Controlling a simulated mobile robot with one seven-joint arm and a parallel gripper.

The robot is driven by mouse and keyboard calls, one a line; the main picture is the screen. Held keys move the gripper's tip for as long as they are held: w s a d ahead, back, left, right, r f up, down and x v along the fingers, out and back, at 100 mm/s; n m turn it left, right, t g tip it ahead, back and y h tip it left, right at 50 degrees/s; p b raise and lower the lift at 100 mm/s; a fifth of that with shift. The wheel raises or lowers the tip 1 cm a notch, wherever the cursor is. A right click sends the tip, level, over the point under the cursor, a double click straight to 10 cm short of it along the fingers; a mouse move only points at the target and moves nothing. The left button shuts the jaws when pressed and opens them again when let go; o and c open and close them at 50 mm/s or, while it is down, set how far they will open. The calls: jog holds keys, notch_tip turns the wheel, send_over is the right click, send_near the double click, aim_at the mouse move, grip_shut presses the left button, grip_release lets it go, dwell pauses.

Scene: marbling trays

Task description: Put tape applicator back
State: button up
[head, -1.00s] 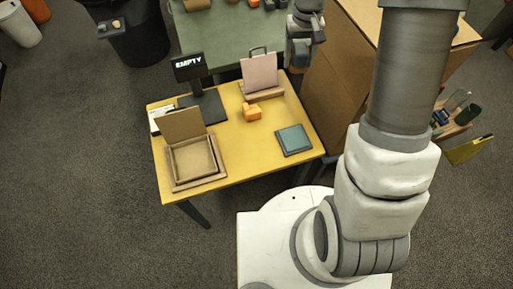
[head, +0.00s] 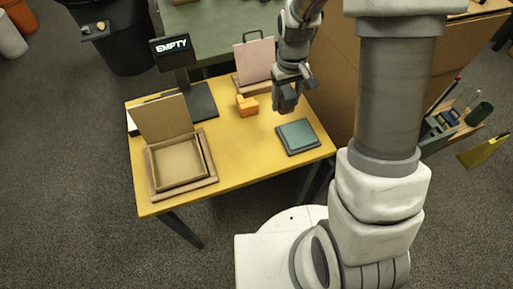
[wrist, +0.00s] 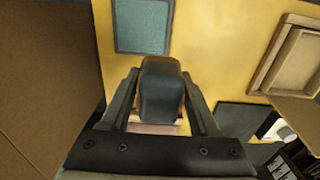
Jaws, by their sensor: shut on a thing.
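My gripper (head: 289,97) is shut on a dark grey, rounded block with a brownish edge, apparently the tape applicator (wrist: 161,95). It also shows small and dark below the fingers in the head view (head: 288,104). The gripper holds it over the right part of the yellow table (head: 235,165), behind the teal pad (head: 297,136) and right of an orange block-like thing (head: 247,106). The gap between it and the table is hard to judge. The orange thing does not show clearly in the wrist view.
An open wooden box (head: 181,164) with a raised lid stands at the table's left. A stand marked EMPTY (head: 173,46) and a pink board on a wooden base (head: 254,60) are at the back. A brown panel (head: 335,90) rises close to the right. The table's front middle is clear.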

jog(key=s+a+f, duration=0.2)
jog(key=s+a+f+b, duration=0.1)
jog(key=s+a+f, duration=0.1)
jog(key=a, duration=0.1)
jog(key=s+a+f, duration=0.2)
jog(key=a, duration=0.1)
jog(key=shift+s+a+f, duration=0.1)
jog(key=shift+s+a, duration=0.05)
jog(key=shift+f+b, duration=0.65)
jog(key=shift+f, duration=1.35)
jog(key=shift+f, duration=0.15)
jog(key=o, duration=1.2)
